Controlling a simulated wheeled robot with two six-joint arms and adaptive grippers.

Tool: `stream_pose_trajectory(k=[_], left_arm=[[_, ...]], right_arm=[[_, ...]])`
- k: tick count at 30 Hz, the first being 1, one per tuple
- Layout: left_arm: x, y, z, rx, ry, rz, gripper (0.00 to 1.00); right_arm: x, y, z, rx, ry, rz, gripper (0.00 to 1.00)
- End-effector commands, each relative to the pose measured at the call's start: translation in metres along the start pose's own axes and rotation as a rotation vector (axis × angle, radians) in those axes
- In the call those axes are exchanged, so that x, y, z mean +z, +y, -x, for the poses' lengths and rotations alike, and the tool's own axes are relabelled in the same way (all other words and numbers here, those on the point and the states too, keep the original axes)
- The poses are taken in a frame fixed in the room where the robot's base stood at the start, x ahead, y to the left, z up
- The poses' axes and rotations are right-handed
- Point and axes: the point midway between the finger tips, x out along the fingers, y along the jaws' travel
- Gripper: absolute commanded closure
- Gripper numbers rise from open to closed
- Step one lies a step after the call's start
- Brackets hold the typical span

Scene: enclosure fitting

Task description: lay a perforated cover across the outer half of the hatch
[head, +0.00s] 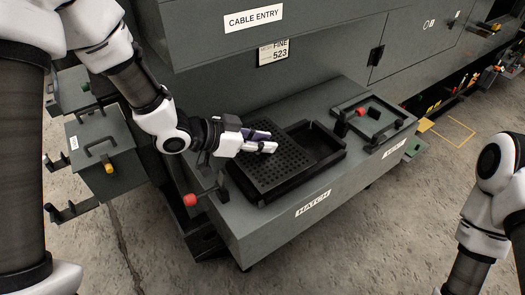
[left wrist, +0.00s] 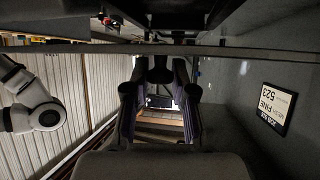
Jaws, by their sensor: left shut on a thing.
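The hatch (head: 313,205) is a grey box with a white HATCH label on its front. A dark perforated cover (head: 262,176) lies flat over the left part of its opening. The right part (head: 318,145) is uncovered and shows a dark recess. My left gripper (head: 270,144) is shut on the cover from above, near its upper edge. The grip point is hidden behind the fingers, and I cannot tell whether the cover rests fully on the rim. The left wrist view shows both fingers (left wrist: 159,100) with a dark part between them. My right gripper is out of view.
A smaller framed panel with a red knob (head: 372,118) lies to the right. The CABLE ENTRY housing (head: 255,22) overhangs behind. A grey bin (head: 104,160) stands at left.

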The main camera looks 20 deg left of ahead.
Motion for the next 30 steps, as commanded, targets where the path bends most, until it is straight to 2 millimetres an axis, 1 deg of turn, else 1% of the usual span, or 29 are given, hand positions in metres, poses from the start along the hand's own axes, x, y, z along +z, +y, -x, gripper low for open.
stream_pose_trajectory(k=[6,13,24,28,29,30], left_arm=[[0.03,0.0,-0.016,0.002,-0.003,0.003,1.0],[0.031,-0.001,-0.017,0.001,0.0,-0.001,1.0],[0.041,0.0,-0.022,0.001,-0.001,0.0,1.0],[0.042,0.0,-0.023,0.001,-0.001,0.0,1.0],[0.042,0.0,-0.023,0.001,-0.002,0.001,0.68],[0.043,0.0,-0.023,0.001,-0.002,0.001,0.54]], right_arm=[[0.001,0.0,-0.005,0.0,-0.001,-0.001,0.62],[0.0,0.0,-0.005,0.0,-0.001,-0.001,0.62],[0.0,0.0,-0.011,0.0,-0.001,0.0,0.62],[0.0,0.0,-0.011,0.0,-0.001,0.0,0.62],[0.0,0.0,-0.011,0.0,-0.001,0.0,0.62],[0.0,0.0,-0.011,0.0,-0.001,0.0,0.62]])
